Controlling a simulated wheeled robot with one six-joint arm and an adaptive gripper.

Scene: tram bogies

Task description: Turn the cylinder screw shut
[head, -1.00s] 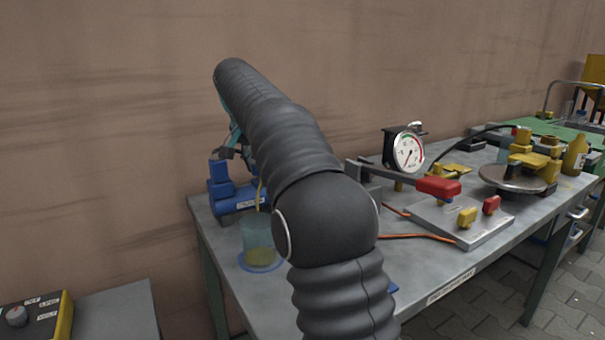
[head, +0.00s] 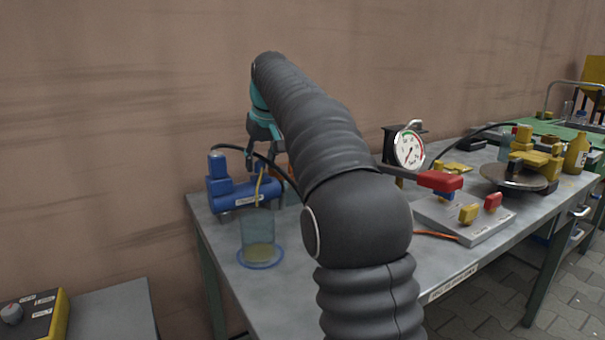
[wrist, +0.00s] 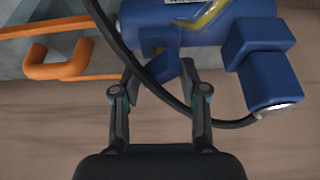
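The blue cylinder (head: 240,197) with a white label lies on the metal bench at the left. It also shows upside down at the top of the wrist view (wrist: 150,22), with a yellowish hose across it. A small blue angled piece (wrist: 172,68) juts from the cylinder between my fingertips; I cannot tell whether it is the screw. My gripper (wrist: 160,70) is open, its fingers on either side of that piece, with no clear contact. In the head view my gripper (head: 266,150) is above the cylinder's right end, partly hidden by my arm.
A black hose (wrist: 155,82) crosses between my fingers. An orange hook-shaped part (wrist: 50,62) is beside the cylinder. A beaker (head: 258,228) with yellowish liquid stands on a blue dish in front. A gauge (head: 408,150) and a red-handled lever (head: 440,181) stand to the right.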

